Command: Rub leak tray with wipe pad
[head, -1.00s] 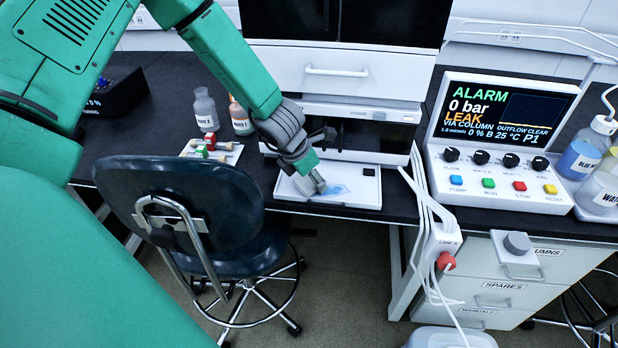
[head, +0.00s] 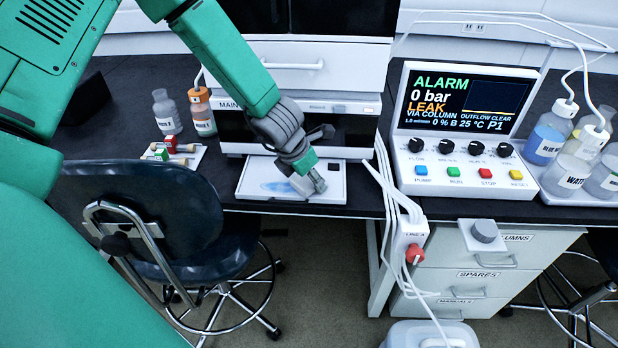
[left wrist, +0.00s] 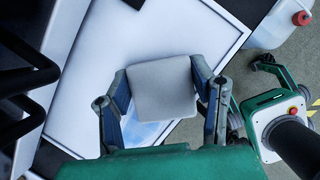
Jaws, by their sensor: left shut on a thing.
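The leak tray (head: 251,168) is a shallow white tray at the front edge of the bench, below the white instrument stack. A pale blue wet smear (head: 272,188) lies on its floor. My left gripper (head: 311,181) is over the right half of the tray, pointing down. It is shut on the wipe pad (left wrist: 163,90), a grey square between the two fingers in the left wrist view. The pad covers part of the tray (left wrist: 90,100), and blue liquid (left wrist: 145,132) shows beside it. I cannot tell whether the pad touches the tray floor. My right gripper is not visible.
A dark chair (head: 150,215) stands left of the tray. White tubes and a red-knobbed valve (head: 414,254) hang to its right. The control box (head: 465,150) reads ALARM and LEAK. Bottles (head: 203,112) and a small rack (head: 172,150) stand at left.

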